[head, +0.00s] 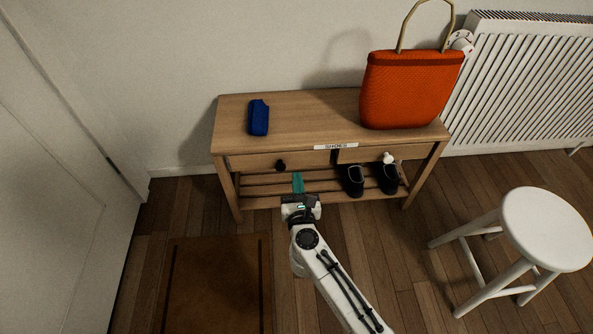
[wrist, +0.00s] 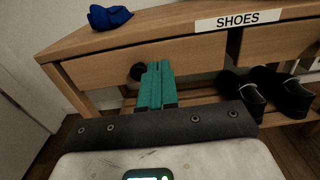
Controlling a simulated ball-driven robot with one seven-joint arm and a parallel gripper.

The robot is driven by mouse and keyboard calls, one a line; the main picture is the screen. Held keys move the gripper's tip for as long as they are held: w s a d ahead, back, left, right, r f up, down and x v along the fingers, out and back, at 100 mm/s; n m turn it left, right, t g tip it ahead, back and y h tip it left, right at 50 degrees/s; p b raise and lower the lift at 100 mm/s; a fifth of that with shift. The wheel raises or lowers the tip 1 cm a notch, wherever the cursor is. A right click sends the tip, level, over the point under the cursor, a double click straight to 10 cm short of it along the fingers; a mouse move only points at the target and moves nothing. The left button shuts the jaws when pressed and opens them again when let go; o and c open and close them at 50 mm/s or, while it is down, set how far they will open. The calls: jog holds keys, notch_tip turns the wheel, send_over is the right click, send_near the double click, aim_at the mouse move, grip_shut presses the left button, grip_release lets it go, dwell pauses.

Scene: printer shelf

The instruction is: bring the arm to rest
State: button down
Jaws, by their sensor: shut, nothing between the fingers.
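My gripper (head: 298,183) is at the front of the wooden shoe bench (head: 300,110), in front of the left drawer and a little right of its dark knob (head: 280,165). Its teal fingers are shut together with nothing between them. In the wrist view my gripper (wrist: 158,68) points at the left drawer front (wrist: 110,72), and the knob (wrist: 138,71) shows just left of the fingertips. I cannot tell whether the fingers touch the drawer. The left drawer looks closed. My arm reaches in from the bottom of the head view.
Black shoes (head: 352,180) sit on the lower rack. A white stool (head: 545,230) stands at right, a brown mat (head: 215,285) lies at left, and a radiator (head: 530,85) is on the wall.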

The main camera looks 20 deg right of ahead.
jog(key=p+v, duration=0.1)
jog(key=v, duration=0.5)
jog(key=shift+s, duration=0.3)
jog(key=s+a+r+n+y, duration=0.1)
jog(key=a+n+y, duration=0.1)
jog(key=n+y, duration=0.35)
jog(key=s+a+r+n+g+y, duration=0.1)
jog(key=a+r+n+y, duration=0.15)
jog(key=n, duration=0.65)
jog(key=s+a+r+n+y, duration=0.1)
jog(key=s+a+n+y, duration=0.1)
jog(key=n+y, duration=0.35)
jog(key=s+d+f+n+g+h, duration=0.25)
jog(key=s+d+n+g, duration=0.3)
jog(key=s, duration=0.35)
jog(key=s+d+f+n+g+h, duration=0.1)
jog(key=s+d+n+g+h, duration=0.3)
jog(key=s+n, duration=0.35)
jog(key=s+d+f+n+g+h, duration=0.1)
jog(key=s+d+n+g, duration=0.45)
jog(key=s, duration=0.35)
notch_tip(320, 180, up, 34)
jog(key=s+p, duration=0.1)
jog(key=p, duration=3.3)
jog(key=shift+d+n+h, duration=0.3)
jog(key=shift+n, duration=0.05)
